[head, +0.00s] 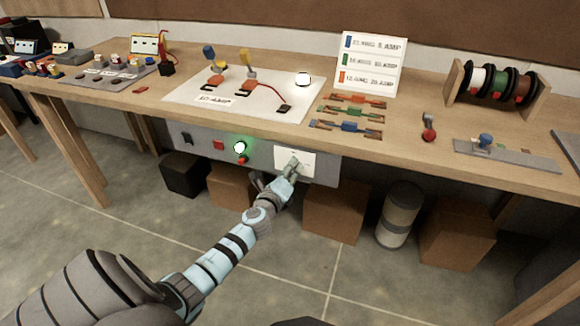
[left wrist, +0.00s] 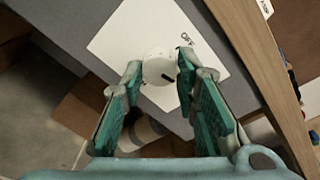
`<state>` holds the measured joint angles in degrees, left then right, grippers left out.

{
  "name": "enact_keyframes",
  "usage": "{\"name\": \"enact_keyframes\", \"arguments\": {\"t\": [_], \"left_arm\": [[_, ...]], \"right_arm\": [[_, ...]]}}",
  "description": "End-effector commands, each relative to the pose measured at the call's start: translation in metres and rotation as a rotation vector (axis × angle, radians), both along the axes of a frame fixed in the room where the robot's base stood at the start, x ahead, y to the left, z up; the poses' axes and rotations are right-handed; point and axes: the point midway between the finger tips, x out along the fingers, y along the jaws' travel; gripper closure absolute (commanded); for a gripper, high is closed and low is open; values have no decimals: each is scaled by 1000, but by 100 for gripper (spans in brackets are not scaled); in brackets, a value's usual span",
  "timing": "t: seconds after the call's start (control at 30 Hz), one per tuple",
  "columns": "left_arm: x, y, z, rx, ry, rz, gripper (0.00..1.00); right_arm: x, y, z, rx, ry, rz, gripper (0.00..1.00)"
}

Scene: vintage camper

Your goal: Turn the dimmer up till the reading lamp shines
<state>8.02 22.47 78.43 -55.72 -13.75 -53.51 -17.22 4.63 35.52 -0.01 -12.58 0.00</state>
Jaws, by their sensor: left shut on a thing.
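The dimmer is a round white knob (left wrist: 157,66) on a white square plate (left wrist: 125,38), with an "OFF" label to its upper right in the left wrist view. The knob's dark pointer mark faces lower right, away from that label. My left gripper (left wrist: 159,72) is shut on the knob, one finger on each side. In the head view my left gripper (head: 289,170) reaches the white plate (head: 309,160) on the bench's front panel and hides the knob. A small white dome lamp (head: 302,79) on the bench looks bright; I cannot tell whether it is the reading lamp.
The grey front panel (head: 200,142) also bears a black switch, a red square and a glowing green light (head: 240,147) above a red knob. Wire spools (head: 497,83) and fuse pieces (head: 347,125) lie on the bench (head: 400,150). Boxes (head: 333,210) and a canister (head: 400,215) stand below.

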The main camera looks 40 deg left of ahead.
Motion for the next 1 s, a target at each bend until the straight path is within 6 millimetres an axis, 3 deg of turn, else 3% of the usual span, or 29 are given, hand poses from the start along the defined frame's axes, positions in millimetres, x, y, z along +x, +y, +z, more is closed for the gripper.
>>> {"name": "enact_keyframes", "arguments": {"t": [0.4,0.97,1.0], "left_arm": [[0,0,1,197,68,1,100],[1,0,1,225,77,1,100],[0,0,1,225,77,1,66]], "right_arm": [[0,-1,9,-1,0,0,100],[1,0,9,0,0,0,100],[1,0,9,0,0,0,100]]}}
